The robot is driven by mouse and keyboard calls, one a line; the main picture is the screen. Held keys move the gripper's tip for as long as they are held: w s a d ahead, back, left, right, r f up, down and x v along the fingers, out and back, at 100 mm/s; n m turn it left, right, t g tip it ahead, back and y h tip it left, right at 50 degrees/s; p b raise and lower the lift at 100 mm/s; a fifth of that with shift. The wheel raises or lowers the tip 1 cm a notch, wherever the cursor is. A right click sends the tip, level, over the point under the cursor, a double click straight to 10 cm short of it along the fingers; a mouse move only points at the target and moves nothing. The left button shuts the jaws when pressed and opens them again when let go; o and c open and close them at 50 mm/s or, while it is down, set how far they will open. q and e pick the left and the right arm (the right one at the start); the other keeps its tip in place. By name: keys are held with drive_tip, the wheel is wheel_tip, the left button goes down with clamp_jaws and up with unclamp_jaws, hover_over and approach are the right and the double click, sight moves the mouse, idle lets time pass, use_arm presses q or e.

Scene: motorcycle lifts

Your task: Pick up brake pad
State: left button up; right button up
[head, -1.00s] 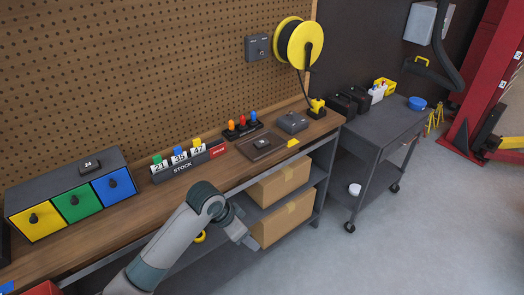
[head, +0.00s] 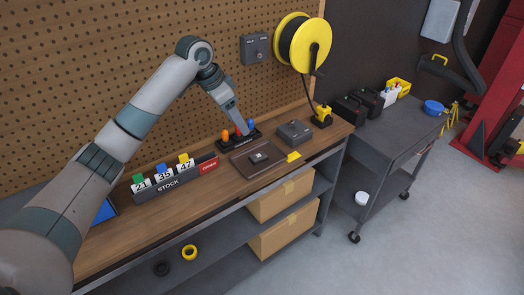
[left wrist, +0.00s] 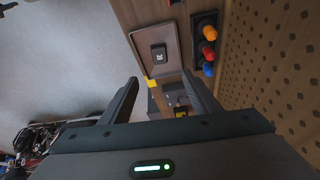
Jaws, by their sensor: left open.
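A small dark block with a white mark, which looks like the brake pad (head: 258,158), lies on a flat dark tray (head: 244,162) on the workbench. In the left wrist view the block (left wrist: 159,53) lies inside the tray rim (left wrist: 143,68), beyond the fingertips. My left gripper (head: 243,129) is over the back of the bench, near the row of coloured knobs and behind the tray. In the left wrist view its two fingers (left wrist: 162,88) are apart with nothing held between them. My right gripper is not in view.
Coloured knobs on a black base (head: 226,138), a grey box (head: 294,132) and a yellow piece (head: 293,156) surround the tray. The stock sign (head: 175,180) stands to the left. A pegboard wall (head: 100,60) and cable reel (head: 303,45) rise behind.

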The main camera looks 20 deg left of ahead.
use_arm(q)
drive_tip(key=p, duration=0.4)
approach(258, 156)
drive_tip(key=shift+x, duration=0.85)
drive_tip(key=shift+w+d+f, duration=0.1)
drive_tip(key=shift+w+f, duration=0.05)
drive_tip(key=shift+f, duration=0.3)
drive_tip(key=shift+w+d+f+p, duration=0.15)
drive_tip(key=shift+f+p, duration=0.2)
drive_tip(key=shift+p, duration=0.2)
drive_tip(key=p+x, duration=0.1)
drive_tip(key=x, duration=0.2)
drive_tip(key=shift+w+d+f+p, duration=0.15)
drive_tip(key=shift+f+p, duration=0.2)
drive_tip(key=shift+f, duration=0.3)
